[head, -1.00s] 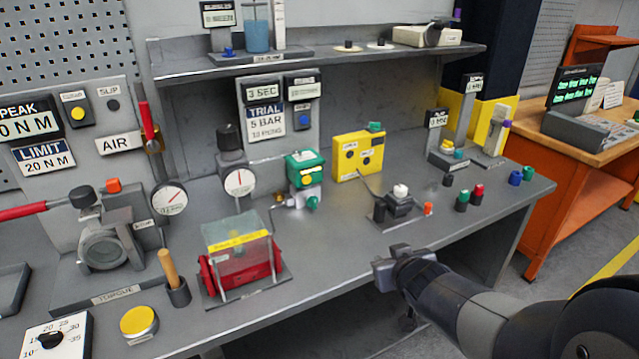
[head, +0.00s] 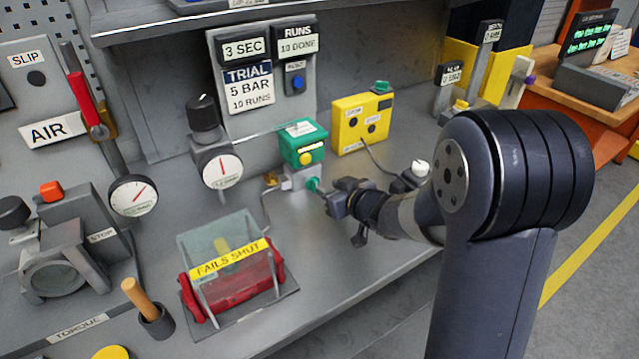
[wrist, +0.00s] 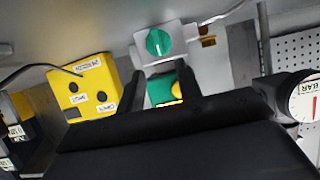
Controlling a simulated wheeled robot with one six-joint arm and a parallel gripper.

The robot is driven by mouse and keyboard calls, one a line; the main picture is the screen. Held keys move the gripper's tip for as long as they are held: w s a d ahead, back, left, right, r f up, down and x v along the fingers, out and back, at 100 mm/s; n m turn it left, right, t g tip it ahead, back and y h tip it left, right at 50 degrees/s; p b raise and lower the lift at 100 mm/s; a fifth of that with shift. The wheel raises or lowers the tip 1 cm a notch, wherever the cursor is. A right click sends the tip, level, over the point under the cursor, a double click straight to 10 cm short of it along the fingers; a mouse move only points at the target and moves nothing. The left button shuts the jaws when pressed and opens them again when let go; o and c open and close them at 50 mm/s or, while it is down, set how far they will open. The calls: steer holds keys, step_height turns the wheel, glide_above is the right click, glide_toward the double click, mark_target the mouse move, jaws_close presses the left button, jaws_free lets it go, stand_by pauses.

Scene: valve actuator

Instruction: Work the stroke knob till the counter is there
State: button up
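A round green knob (head: 315,185) sits on a pale block under a green box (head: 302,142) with a yellow button; no stroke label is legible on it. In the wrist view the green knob (wrist: 157,43) shows a pale line and lies just beyond my fingertips. My gripper (head: 334,199) is beside the knob at its right in the head view. In the wrist view my gripper (wrist: 163,75) has its two fingers apart with nothing seen clamped between them. The counter (head: 297,46), headed RUNS, appears to read 10 DONE. The sign (head: 249,88) reads TRIAL 5 BAR 10 RUNS.
A red actuator (head: 237,290) under a clear guard marked FAILS SHUT stands front left. A yellow box (head: 361,124) with a cable stands behind my gripper. A dial gauge (head: 221,169) is left of the green box. The bench front between guard and arm is clear.

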mark_target(317, 182)
steer(key=x, duration=0.6)
jaws_close()
stand_by(0.3)
